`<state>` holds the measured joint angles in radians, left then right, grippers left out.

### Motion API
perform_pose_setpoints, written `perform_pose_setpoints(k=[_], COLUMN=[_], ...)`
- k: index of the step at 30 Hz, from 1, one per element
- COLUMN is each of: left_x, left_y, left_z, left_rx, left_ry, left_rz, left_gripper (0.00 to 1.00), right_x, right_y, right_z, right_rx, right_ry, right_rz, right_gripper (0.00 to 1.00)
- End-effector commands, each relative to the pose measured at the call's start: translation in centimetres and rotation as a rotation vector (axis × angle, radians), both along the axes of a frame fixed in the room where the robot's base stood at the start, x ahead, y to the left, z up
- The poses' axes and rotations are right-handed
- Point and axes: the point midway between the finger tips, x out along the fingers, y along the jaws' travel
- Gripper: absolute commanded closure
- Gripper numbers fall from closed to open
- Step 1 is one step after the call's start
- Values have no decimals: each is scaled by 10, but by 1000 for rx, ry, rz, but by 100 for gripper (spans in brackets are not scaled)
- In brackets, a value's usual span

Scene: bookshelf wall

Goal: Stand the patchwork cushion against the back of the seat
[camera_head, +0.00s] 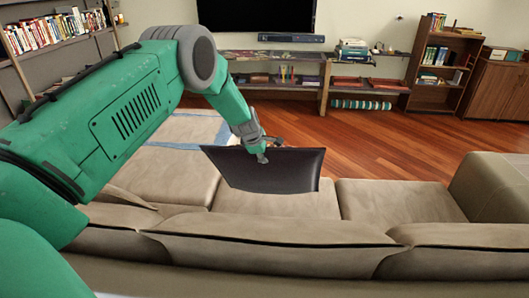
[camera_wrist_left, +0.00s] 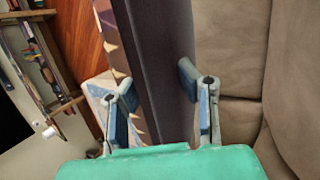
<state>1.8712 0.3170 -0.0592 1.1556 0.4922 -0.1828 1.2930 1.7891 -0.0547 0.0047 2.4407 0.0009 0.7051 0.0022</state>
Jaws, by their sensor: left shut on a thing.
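The patchwork cushion (camera_head: 270,172) shows its plain dark side in the head view, above the middle seat of the beige sofa. My left gripper (camera_head: 262,156) is shut on its upper edge. In the left wrist view the cushion (camera_wrist_left: 160,50) runs between the two fingers of the left gripper (camera_wrist_left: 158,86), with a strip of patchwork at its left side and the dark side at right. The seat (camera_head: 390,201) lies below, and the seat back (camera_head: 270,229) is nearer the head camera, apart from the cushion. Whether the cushion's lower edge touches the seat is unclear. My right gripper is not in view.
A sofa arm (camera_head: 492,190) stands at the right. Open wooden floor (camera_head: 380,155) lies beyond the sofa, with low shelves (camera_head: 275,86) and a bookcase (camera_head: 440,65) at the wall. The right seat is clear.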

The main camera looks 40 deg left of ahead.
Motion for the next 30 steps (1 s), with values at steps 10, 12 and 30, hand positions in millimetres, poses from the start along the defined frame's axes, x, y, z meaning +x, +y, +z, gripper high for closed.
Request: perform_pose_setpoints(k=[10,12,30], left_x=[2,-2,-46], left_y=[-5,-7,-32], left_z=[14,8,-31], left_rx=[53,48,46], left_ry=[63,61,62], left_rz=[69,70,71], left_gripper=[100,100,100], right_x=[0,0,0], right_y=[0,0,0], right_z=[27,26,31], right_rx=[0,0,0], right_ry=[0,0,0], right_rz=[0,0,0], right_gripper=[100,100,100])
